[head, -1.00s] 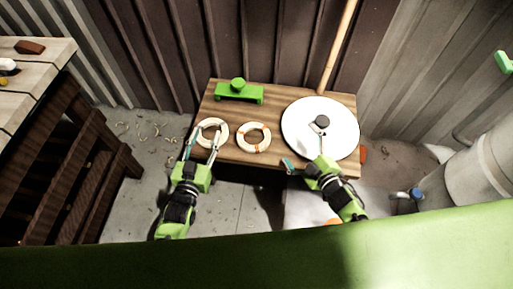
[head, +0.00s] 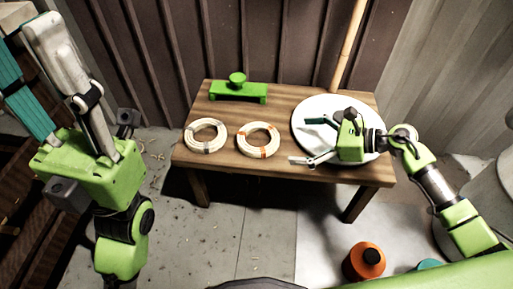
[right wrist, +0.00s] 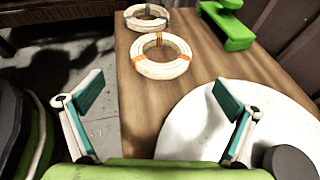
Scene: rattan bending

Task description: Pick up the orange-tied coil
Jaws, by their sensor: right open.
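The orange-tied coil (head: 256,153) is a pale ring with orange bands, lying flat on the wooden table. It also shows in the right wrist view (right wrist: 160,70), ahead of the fingers. A similar coil with grey ties (head: 205,150) lies to its left. My right gripper (head: 300,141) is open and empty, over the left part of the white disc, its fingers pointing left toward the orange-tied coil and apart from it. In the right wrist view its fingers (right wrist: 157,82) are spread wide. My left gripper (head: 35,75) is open, large and close at the left edge, away from the table.
A white round disc (head: 312,107) covers the table's right part. A green holder (head: 238,91) stands behind the coils. The wooden table's (head: 225,166) front middle is bare. An orange container (head: 364,262) is on the floor in front. A ridged wall (head: 215,40) closes the back.

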